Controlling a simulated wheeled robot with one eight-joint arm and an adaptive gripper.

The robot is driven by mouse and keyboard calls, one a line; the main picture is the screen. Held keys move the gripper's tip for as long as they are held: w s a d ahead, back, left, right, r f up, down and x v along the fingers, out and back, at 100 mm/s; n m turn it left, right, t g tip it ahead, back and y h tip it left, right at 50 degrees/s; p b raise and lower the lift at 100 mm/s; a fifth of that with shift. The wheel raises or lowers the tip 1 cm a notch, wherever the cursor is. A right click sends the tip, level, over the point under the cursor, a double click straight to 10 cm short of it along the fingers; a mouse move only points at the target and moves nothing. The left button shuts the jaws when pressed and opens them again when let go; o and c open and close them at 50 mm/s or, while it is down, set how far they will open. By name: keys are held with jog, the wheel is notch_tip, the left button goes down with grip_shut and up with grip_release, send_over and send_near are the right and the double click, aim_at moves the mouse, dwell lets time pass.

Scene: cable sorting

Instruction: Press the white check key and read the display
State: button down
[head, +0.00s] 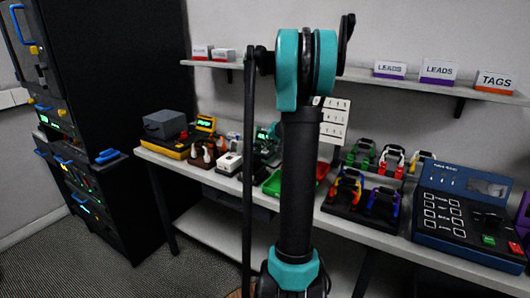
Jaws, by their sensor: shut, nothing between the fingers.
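A blue panel box (462,262) stands at the right end of the bench, with several white keys (430,213) on its left side. A grey window (488,187) is set in its upright back part; any reading there is too small to make out. It also has a green key (488,240) and a red key (514,248). I cannot tell which key is the check key. My arm stands upright in the middle; my gripper is not visible.
The bench also holds a grey box (166,124), a green tray (273,184), a red tray (322,172) and several coloured clamp-like items on black bases (345,208). A wall shelf (420,86) above carries labelled boxes. A black cabinet (110,60) stands at left. My arm hides the bench's middle.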

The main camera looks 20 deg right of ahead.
aim_at(266, 151)
jog(key=shift+f, duration=0.55)
dwell(0.6)
jog(key=shift+r, duration=0.8)
jog(key=shift+r, duration=2.5)
